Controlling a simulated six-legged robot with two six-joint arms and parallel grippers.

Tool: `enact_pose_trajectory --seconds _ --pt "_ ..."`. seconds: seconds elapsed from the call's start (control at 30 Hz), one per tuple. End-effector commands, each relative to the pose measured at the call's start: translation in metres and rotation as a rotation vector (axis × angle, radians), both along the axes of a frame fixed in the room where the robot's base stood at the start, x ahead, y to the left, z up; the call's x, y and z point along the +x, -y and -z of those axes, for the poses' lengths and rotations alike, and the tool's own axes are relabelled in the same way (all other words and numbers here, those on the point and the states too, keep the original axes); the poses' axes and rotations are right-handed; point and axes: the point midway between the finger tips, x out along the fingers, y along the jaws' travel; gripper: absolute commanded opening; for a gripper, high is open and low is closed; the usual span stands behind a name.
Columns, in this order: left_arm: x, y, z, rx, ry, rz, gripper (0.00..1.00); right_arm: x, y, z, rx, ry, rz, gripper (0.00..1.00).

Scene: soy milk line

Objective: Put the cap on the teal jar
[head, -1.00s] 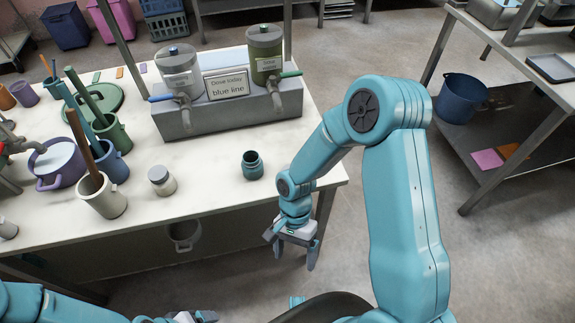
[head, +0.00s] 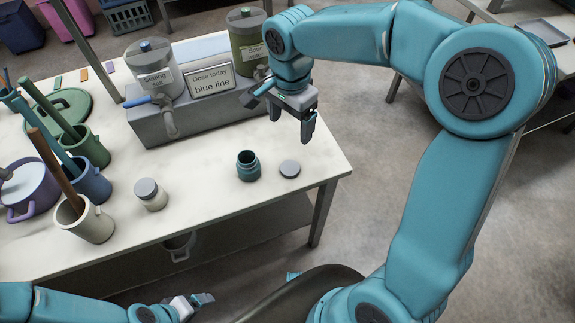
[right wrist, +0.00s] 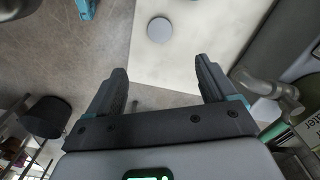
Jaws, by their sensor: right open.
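The teal jar (head: 248,166) stands upright and open-topped near the right end of the white table. A flat round grey cap (head: 290,168) lies on the table just right of the jar. My right gripper (head: 291,122) hangs open and empty above the table, beyond the cap in the head view. In the right wrist view the cap (right wrist: 159,30) shows ahead of the open fingers (right wrist: 160,65), clear of them. My left gripper (head: 195,301) is low in front of the table, and its finger gap is unclear.
A white jar with a grey lid (head: 150,194) stands left of the teal jar. A dispenser block (head: 190,118) with two tanks and a "blue line" sign (head: 211,84) stands behind. Mugs holding sticks (head: 85,222) crowd the left. Table around the cap is clear.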

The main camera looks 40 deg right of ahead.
Motion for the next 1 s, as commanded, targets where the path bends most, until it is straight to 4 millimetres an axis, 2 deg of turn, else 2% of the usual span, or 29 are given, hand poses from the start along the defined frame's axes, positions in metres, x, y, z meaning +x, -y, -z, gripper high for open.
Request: enact_pose_trajectory --seconds 0.37,0.47,0.8,1.0 --pt "0.000 0.000 0.001 0.000 0.000 0.000 0.83 -0.003 -0.002 0.003 0.001 0.003 -0.004 0.85" --pt "0.000 0.000 0.004 0.000 0.000 0.000 0.83 -0.003 -0.002 0.017 0.000 0.000 -0.004 0.85" --pt "0.000 0.000 0.011 0.000 0.000 0.000 0.83 -0.001 -0.003 0.090 0.001 0.000 -0.003 0.85" --pt "0.000 0.000 0.012 0.000 0.000 0.000 0.83 0.001 -0.003 0.110 0.000 0.002 -0.003 0.85"
